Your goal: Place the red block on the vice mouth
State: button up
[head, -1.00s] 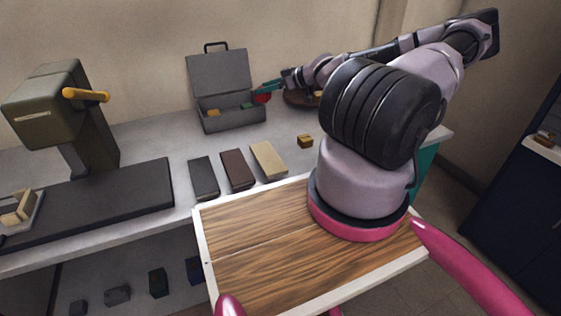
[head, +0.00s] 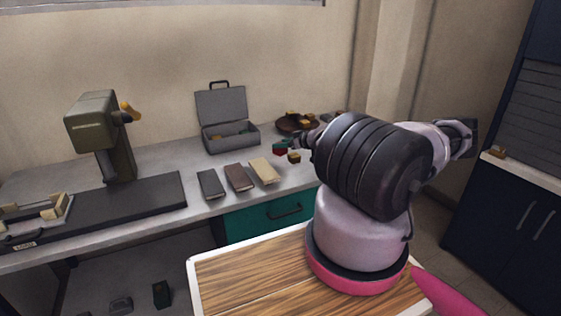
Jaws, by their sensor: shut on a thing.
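The red block (head: 279,151) is small and held at the tip of my gripper (head: 282,145), which has teal fingers. My gripper is shut on it, just right of the open grey toolbox, above or near the bench top; the exact height is hard to tell. The vice (head: 38,212) is at the far left of the bench, with tan jaws on a grey body, beside the drill press base. My gripper is far to the right of the vice. My arm hides part of the bench's right end.
The open grey toolbox (head: 231,137) stands at the back. Dark, brown and tan books (head: 240,178) lie in front. A drill press (head: 103,135) stands between toolbox and vice. A small yellowish block (head: 294,157) and a brown bowl (head: 291,124) are near my gripper.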

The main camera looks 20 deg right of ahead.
aim_at(282, 155)
jog(key=shift+f, duration=2.8)
jog(key=shift+f, duration=0.15)
jog(key=o, duration=1.4)
